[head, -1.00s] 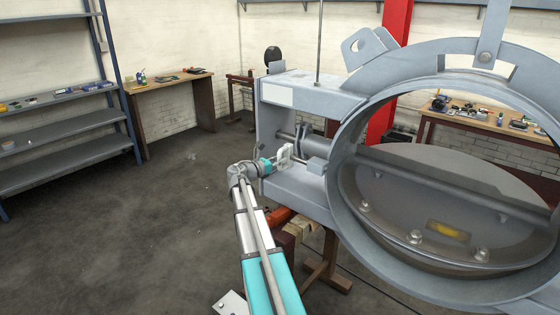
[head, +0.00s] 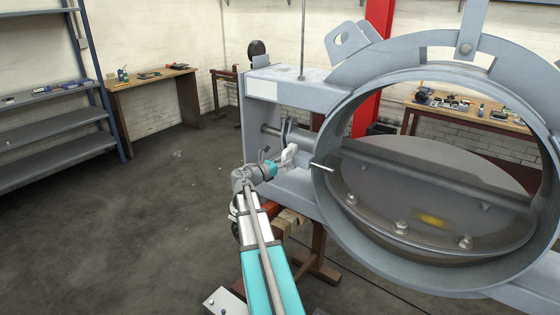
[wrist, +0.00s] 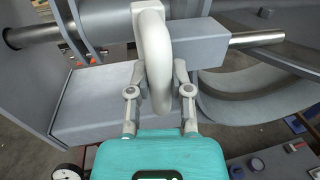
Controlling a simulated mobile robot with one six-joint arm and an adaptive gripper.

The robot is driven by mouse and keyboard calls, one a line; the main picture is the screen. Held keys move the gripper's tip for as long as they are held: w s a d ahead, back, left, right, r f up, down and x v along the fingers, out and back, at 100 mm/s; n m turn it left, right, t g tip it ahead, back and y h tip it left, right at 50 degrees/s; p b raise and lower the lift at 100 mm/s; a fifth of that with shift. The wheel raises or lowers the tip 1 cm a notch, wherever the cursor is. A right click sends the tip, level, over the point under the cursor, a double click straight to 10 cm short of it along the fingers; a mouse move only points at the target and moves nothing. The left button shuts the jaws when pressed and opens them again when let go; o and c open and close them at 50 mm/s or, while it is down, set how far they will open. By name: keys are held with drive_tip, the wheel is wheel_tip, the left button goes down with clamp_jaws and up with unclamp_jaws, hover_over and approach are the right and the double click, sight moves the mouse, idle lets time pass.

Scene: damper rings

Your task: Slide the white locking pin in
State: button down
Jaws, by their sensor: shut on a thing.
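The white locking pin's rounded, loop-like handle (wrist: 154,60) is between the fingers of my gripper (wrist: 160,80) in the wrist view, and the gripper is shut on it. The handle lies close against a grey block (wrist: 212,43). A bright metal rod end (wrist: 257,40) sticks out of the block's right side. In the head view the white handle (head: 289,155) is at my gripper (head: 280,162), and a thin pale rod (head: 321,167) shows in front of the ring flange's left edge. The hole around the pin is hidden.
The large grey damper ring (head: 325,215) with its tilted disc (head: 420,190) fills the right side. A grey bracket frame (head: 300,92) stands around the shaft (head: 270,138) on the left. A shelf (head: 50,142) and bench (head: 150,80) stand far left; the floor between is clear.

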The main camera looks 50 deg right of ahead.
drive_tip(key=shift+s, duration=0.25)
drive_tip(key=c, duration=0.5)
unclamp_jaws()
drive_tip(key=shift+c, duration=0.2)
drive_tip(key=w+a, duration=0.1)
drive_tip(key=a, duration=1.1)
drive_tip(key=shift+w, duration=0.2)
